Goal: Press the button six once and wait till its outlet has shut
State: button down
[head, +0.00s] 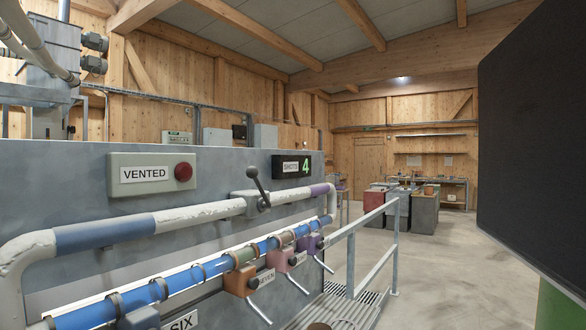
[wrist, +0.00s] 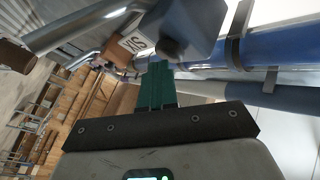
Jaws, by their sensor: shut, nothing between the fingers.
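The grey-blue block labelled SIX (wrist: 190,22) is close in the wrist view, with a dark round button (wrist: 170,47) on its face. In the head view only its SIX label (head: 182,322) and part of its top show at the bottom edge. My gripper (wrist: 158,66) has green fingers, shut and empty, with the tips right at the button. I cannot tell whether they touch or press it. A grey tube with a brown end (wrist: 72,32) runs out beside the block. Whether the outlet is open or shut I cannot tell. My gripper is not in the head view.
A blue clear pipe (head: 190,278) carries several coloured blocks, one labelled SEVEN (head: 240,279). Above are a VENTED sign with a red button (head: 184,172), a lever (head: 260,187) and a display (head: 292,166) reading 4. A metal railing (head: 374,262) stands right of them.

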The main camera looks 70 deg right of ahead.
jog(key=shift+w+d+f+b, duration=0.15)
jog(key=shift+w+b, duration=0.1)
jog(key=shift+b, duration=0.25)
dwell(0.3)
jog(key=shift+w, duration=0.25)
jog(key=shift+s+b, duration=0.25)
jog(key=shift+b, duration=0.55)
jog(key=shift+s, duration=0.15)
jog(key=s+a+b, duration=0.2)
jog(key=s, duration=0.3)
jog(key=shift+s, duration=0.35)
dwell(0.8)
